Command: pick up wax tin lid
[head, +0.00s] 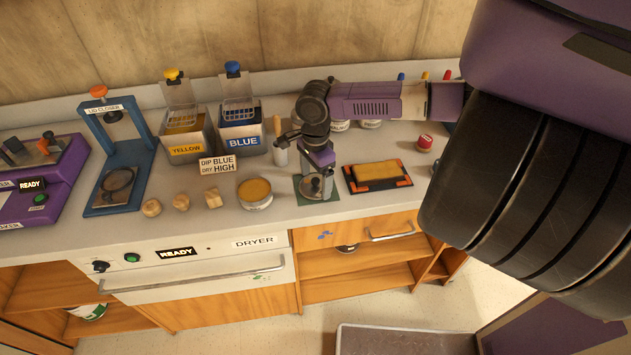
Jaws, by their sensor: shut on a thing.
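The wax tin lid (313,191) looks like a dark metallic disc over a small green mat (334,191) on the counter. My gripper (316,181) points down at it and is shut on it, near its middle. The gripper body hides part of the lid, and I cannot tell whether the lid touches the mat or is just above it. The open round wax tin (256,201) with yellow-orange wax stands to the left of the mat, apart from the gripper.
A black and orange tray with a yellow block (377,173) lies to the right. A DIP BLUE DRY HIGH sign (217,167), wooden pieces (181,202), YELLOW (187,150) and BLUE (242,142) vats and a blue lid closer (146,150) stand left. A red-topped item (425,142) is farther right.

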